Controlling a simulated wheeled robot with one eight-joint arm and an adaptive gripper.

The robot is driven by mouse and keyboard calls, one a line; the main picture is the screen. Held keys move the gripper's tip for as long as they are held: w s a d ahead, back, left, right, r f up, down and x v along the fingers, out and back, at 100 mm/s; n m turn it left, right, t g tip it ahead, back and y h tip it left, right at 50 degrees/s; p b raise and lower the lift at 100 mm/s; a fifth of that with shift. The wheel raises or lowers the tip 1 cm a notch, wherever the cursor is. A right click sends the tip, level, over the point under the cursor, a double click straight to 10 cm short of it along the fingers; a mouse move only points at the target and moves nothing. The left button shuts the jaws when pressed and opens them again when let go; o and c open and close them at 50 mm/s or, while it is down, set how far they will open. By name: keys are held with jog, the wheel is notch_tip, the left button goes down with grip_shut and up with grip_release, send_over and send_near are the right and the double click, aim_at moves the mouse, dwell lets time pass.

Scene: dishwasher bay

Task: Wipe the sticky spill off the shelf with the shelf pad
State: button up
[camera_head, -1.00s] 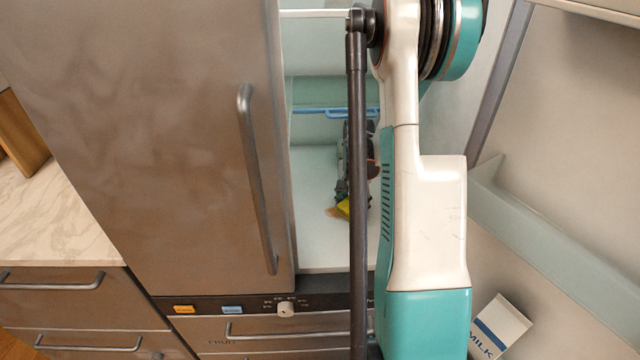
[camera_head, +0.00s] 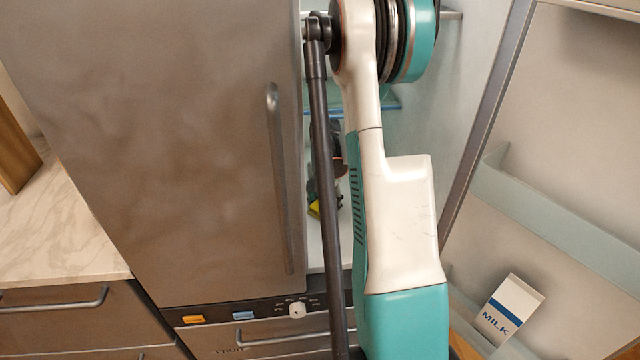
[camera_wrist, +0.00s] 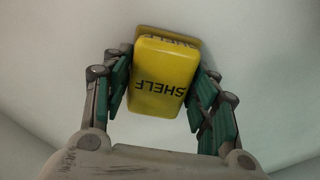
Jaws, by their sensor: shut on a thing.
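The yellow shelf pad (camera_wrist: 160,78), marked SHELF, is between the green-padded fingers of my gripper (camera_wrist: 166,85) in the wrist view. My gripper is shut on it. The pad faces a pale, smooth surface and a reflection of it shows there; I cannot tell whether it touches. In the head view my gripper (camera_head: 325,195) is inside the fridge, mostly behind my arm, with a bit of the yellow pad (camera_head: 314,209) low over the white shelf (camera_head: 315,250). The spill is not visible now in either view.
The closed steel door (camera_head: 160,130) with its long handle stands close left of my arm. The open door on the right has a bin holding a milk carton (camera_head: 508,310). A blue-edged glass shelf (camera_head: 390,105) lies behind my arm. A marble counter (camera_head: 60,220) is at far left.

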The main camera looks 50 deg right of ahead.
notch_tip(320, 180, up, 3)
jog(key=shift+s+d, duration=0.1)
jog(key=shift+d, duration=0.05)
jog(key=shift+s+r+p, duration=0.15)
jog(key=shift+r+p, duration=0.2)
jog(key=shift+p, duration=0.1)
jog(key=shift+r+p, duration=0.5)
jog(key=shift+r, duration=0.15)
jog(key=shift+r+p, duration=0.95)
jog(key=shift+r, duration=0.75)
jog(key=shift+f, duration=0.1)
